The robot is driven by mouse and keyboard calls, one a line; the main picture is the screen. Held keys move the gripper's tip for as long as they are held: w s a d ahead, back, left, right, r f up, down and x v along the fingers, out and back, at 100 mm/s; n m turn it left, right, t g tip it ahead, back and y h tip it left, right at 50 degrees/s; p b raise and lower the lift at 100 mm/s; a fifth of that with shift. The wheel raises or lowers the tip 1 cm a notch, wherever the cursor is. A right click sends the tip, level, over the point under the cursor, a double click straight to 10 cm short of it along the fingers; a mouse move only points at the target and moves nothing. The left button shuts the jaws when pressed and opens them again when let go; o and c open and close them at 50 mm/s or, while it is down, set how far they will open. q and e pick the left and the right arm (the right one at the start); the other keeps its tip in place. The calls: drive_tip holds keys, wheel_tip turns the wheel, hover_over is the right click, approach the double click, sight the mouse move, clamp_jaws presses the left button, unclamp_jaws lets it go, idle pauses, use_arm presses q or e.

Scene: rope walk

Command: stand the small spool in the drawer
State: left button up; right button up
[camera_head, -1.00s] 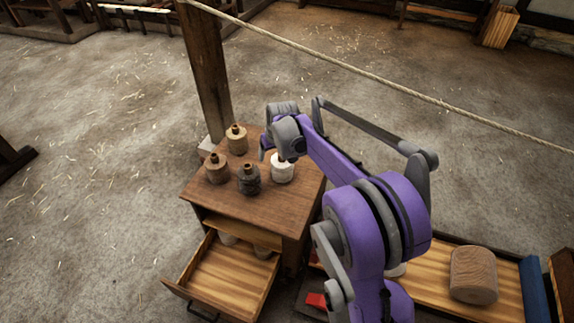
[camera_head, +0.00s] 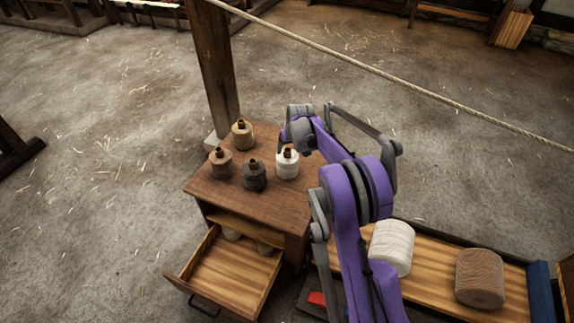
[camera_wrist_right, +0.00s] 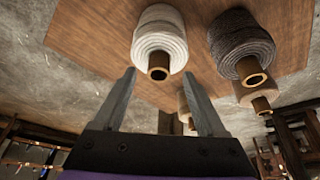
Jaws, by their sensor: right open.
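Several small spools with brown cores stand upright on the wooden cabinet top (camera_head: 224,198): a white one (camera_head: 287,168) at right, a dark grey one (camera_head: 254,179) at front, a light brown one (camera_head: 220,165) at left and a tan one (camera_head: 242,138) at back. The pictures do not show which is meant. The drawer (camera_head: 236,268) below is pulled open, its front part bare. My right gripper (camera_head: 284,136) is beside the white spool. In the right wrist view its open fingers (camera_wrist_right: 163,90) are empty, near the white spool's core (camera_wrist_right: 159,68). My left gripper is out of view.
Pale rounded objects (camera_head: 232,236) sit at the drawer's back, partly under the cabinet. A tray at right holds a large white spool (camera_head: 391,248) and a large brown one (camera_head: 480,278). A post (camera_head: 214,70) stands behind the cabinet; a rope (camera_head: 390,86) stretches across.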

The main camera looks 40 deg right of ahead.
sight(288, 150)
drive_tip(key=x, duration=0.3)
drive_tip(key=shift+d+f+b, duration=0.1)
drive_tip(key=shift+f+b, duration=0.1)
drive_tip(key=shift+b, duration=0.1)
drive_tip(key=shift+r, duration=0.1)
clamp_jaws()
idle(1.0)
